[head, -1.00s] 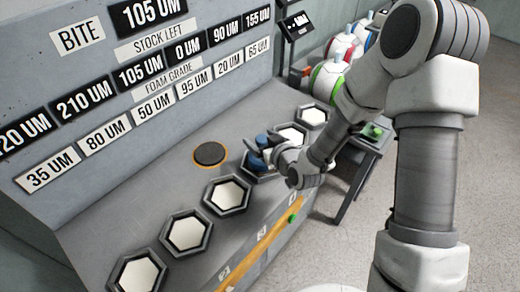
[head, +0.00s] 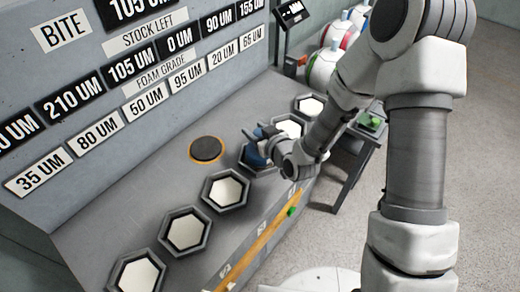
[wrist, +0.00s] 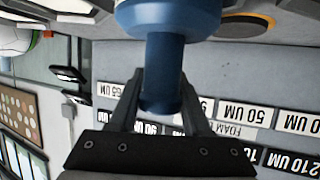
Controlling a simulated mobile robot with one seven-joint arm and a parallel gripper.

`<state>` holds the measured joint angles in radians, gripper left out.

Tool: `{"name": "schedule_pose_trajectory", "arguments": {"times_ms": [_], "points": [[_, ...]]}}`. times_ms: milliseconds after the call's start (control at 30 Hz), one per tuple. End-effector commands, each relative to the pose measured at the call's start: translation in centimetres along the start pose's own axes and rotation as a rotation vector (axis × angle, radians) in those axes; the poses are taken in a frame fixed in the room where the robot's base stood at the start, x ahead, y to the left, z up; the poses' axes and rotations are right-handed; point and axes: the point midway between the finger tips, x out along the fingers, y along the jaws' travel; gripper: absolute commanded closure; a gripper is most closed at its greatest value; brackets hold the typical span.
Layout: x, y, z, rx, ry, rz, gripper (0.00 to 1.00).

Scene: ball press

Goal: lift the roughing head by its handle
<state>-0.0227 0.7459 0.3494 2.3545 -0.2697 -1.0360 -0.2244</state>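The roughing head (wrist: 170,15) is a blue piece with a narrower blue handle (wrist: 165,70), seen large in the wrist view. In the head view its blue body (head: 256,155) shows at a hexagonal socket in the row, partly hidden by my gripper (head: 258,136). In the wrist view my gripper (wrist: 161,74) has one finger on each side of the handle, very close to it. I cannot tell whether the fingers press on it. Whether the roughing head rests in the socket is hidden.
Several hexagonal sockets with white pads (head: 186,232) line the sloped console (head: 110,215). A dark disc with an orange rim (head: 207,149) lies behind them. A label wall (head: 60,80) rises at the back. A small side table (head: 362,130) stands at the right.

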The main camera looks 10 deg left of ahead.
Motion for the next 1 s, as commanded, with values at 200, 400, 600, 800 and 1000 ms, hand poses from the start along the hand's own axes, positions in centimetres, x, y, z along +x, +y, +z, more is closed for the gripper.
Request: {"name": "schedule_pose_trajectory", "arguments": {"times_ms": [200, 400, 600, 800, 1000], "points": [[0.00, -0.02, -0.02, 0.000, 0.000, 0.000, 1.00], [0.01, -0.02, -0.03, 0.000, 0.000, 0.000, 1.00], [0.01, -0.02, -0.04, 0.000, 0.001, -0.001, 1.00], [0.02, -0.02, -0.05, -0.001, 0.001, 0.000, 1.00], [0.02, -0.02, -0.06, 0.000, 0.001, -0.001, 1.00]]}}
